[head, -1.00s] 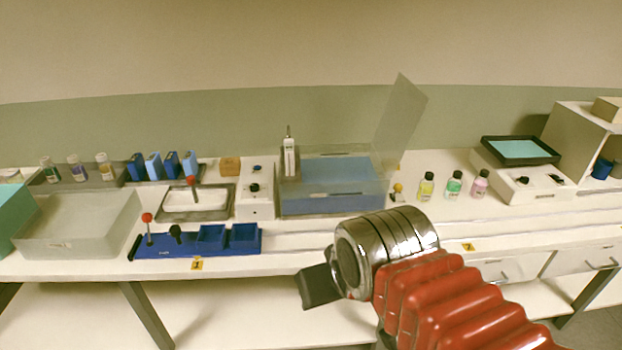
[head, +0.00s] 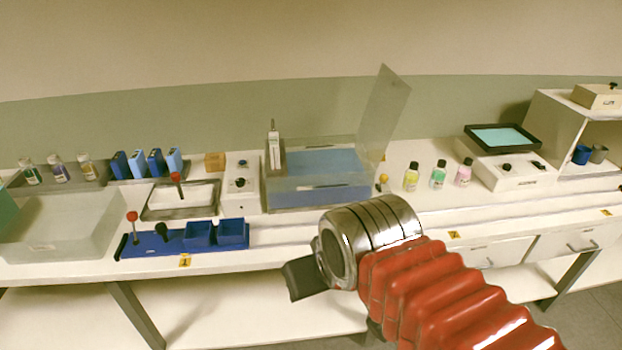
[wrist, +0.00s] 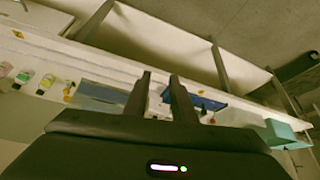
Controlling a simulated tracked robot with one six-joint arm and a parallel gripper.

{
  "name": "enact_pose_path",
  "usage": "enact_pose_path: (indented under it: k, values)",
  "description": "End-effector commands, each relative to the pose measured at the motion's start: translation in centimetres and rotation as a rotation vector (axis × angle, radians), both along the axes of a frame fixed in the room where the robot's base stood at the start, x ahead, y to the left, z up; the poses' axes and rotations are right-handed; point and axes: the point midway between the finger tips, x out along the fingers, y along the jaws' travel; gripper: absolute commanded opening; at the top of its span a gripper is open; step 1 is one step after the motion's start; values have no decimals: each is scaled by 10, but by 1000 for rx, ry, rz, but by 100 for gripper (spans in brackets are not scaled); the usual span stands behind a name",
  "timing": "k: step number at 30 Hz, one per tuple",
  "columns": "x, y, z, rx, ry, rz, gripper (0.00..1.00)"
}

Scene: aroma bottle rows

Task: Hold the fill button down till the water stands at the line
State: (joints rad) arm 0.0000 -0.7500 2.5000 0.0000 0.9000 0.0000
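A clear tank (head: 320,200) with blue water stands at the middle of the bench, its clear lid raised at the right. The water lies below the rim; I cannot make out a line. A white control box (head: 236,202) with a black knob and a small blue button (head: 243,162) stands left of the tank. A small yellow knob or button (head: 383,182) is at the tank's right; I cannot tell which is the fill button. My gripper (head: 298,280) is in front of the bench, apart from these. In the wrist view its fingers (wrist: 160,76) are parted and empty.
A blue stand (head: 165,246) with a red-topped lever is near the front edge. A translucent tub (head: 65,230) is at left. Several bottles (head: 438,175) and a white device (head: 515,172) with a black tray stand right. The bench strip before the tank is clear.

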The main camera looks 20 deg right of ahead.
Motion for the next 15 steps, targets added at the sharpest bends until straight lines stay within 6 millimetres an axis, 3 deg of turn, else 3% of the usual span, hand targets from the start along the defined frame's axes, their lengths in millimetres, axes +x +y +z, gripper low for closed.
enact_pose_path:
  k: [9,15]
  values:
    - [0,0,0,0,0,0,1]
    - [0,0,0,0,0,0,0]
